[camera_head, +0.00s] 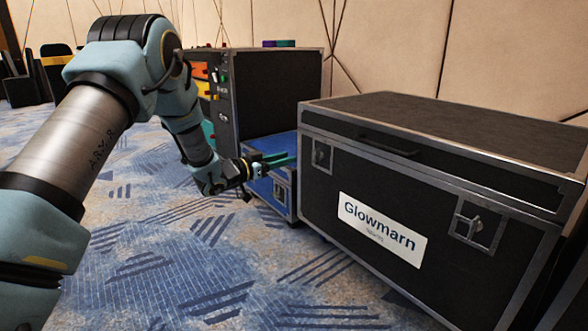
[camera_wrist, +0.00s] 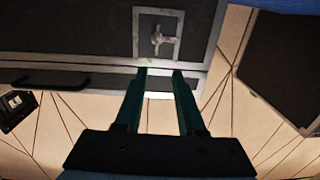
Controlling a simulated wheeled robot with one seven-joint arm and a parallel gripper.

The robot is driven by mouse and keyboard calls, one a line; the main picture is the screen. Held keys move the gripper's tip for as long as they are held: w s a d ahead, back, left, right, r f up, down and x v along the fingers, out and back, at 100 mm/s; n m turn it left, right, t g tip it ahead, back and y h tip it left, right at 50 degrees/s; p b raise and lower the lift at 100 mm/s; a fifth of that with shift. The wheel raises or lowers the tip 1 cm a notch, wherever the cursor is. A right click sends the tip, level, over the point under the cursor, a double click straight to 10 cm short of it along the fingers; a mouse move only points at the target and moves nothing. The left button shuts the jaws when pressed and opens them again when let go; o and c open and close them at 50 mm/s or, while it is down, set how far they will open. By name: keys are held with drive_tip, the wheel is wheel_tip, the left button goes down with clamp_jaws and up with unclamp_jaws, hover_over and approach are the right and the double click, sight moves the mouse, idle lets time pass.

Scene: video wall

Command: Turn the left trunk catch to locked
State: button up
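The black trunk (camera_head: 430,175) with metal edges and a "Glowmarn" label stands at the right of the head view. Its left catch (camera_head: 321,155) is a small metal knob in a square plate near the left end. In the wrist view, which looks upside down, the left catch (camera_wrist: 158,38) shows a winged knob just beyond the fingertips. I cannot tell its locked mark. The right catch (camera_head: 470,228) sits near the other end. My gripper (camera_head: 282,158) is open, with two teal fingers apart and nothing between them (camera_wrist: 161,72). It is left of the trunk, apart from the catch.
A low blue case (camera_head: 270,186) lies under my gripper, left of the trunk. A black rack case (camera_head: 277,95) with coloured fittings stands behind it. A handle (camera_head: 388,145) sits on the trunk's front. Patterned carpet in front is clear.

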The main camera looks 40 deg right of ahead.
sight(315, 153)
drive_tip(key=shift+m+g, duration=0.3)
drive_tip(key=shift+g, duration=0.2)
drive_tip(key=d+b, duration=0.1)
drive_tip(key=d, duration=0.2)
drive_tip(key=d+f+b, duration=0.1)
drive_tip(key=d+b, duration=0.1)
drive_tip(key=d, duration=0.1)
drive_tip(key=d+b, duration=0.1)
drive_tip(key=d, duration=0.3)
drive_tip(key=shift+s+f, duration=0.25)
drive_tip(key=shift+s, duration=0.1)
drive_tip(key=shift+d+r+b, duration=0.15)
drive_tip(key=shift+d+b, duration=0.3)
drive_tip(key=shift+d, duration=0.3)
clamp_jaws()
